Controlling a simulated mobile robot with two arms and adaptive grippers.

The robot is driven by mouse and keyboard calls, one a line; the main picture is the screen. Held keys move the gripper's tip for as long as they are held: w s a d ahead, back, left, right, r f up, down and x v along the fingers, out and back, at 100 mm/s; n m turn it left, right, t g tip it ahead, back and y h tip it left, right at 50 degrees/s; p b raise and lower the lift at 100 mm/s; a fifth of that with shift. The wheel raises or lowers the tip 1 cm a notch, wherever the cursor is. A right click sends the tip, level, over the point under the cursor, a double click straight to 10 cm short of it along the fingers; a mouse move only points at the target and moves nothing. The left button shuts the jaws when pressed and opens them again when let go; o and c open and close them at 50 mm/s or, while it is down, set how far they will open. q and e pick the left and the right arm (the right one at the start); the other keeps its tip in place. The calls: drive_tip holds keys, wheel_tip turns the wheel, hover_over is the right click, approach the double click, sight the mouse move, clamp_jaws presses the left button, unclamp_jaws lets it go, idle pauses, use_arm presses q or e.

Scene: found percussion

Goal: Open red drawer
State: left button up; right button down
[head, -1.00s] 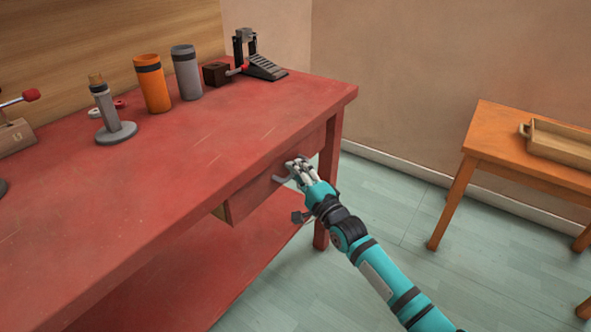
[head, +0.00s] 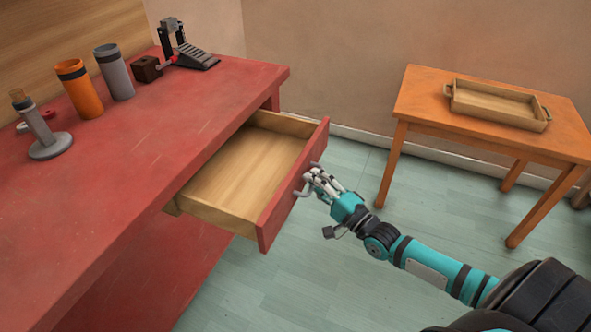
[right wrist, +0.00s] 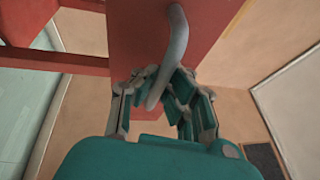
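The red drawer (head: 292,187) stands well out from the red table (head: 150,140), its pale wooden inside (head: 245,165) bare and empty. Its grey handle (head: 301,190) is on the red front. My right gripper (head: 314,180) is at the handle, its fingers closed in around it. In the right wrist view the curved handle (right wrist: 176,50) runs down between the fingers of the gripper (right wrist: 166,85), against the red front (right wrist: 135,40). The exact finger contact is partly hidden. My left gripper is not in view.
On the red table stand an orange cup (head: 79,90), a grey cup (head: 115,74), a grey stand (head: 45,135), a dark block (head: 147,69) and a black pedal (head: 195,57). An orange table (head: 420,95) with a wooden tray (head: 497,105) is at right. Floor between is clear.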

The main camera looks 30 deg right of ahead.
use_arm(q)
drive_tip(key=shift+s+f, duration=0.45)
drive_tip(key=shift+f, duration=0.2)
use_arm(e)
drive_tip(key=shift+s+d+f, duration=0.2)
drive_tip(key=shift+s+d, duration=0.25)
drive_tip(key=shift+s, duration=0.3)
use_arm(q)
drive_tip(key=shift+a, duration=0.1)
use_arm(e)
drive_tip(key=c, duration=1.6)
unclamp_jaws()
drive_tip(key=shift+w, duration=0.1)
drive_tip(key=shift+c, duration=0.2)
drive_tip(key=shift+r, duration=0.1)
drive_tip(key=v, duration=1.2)
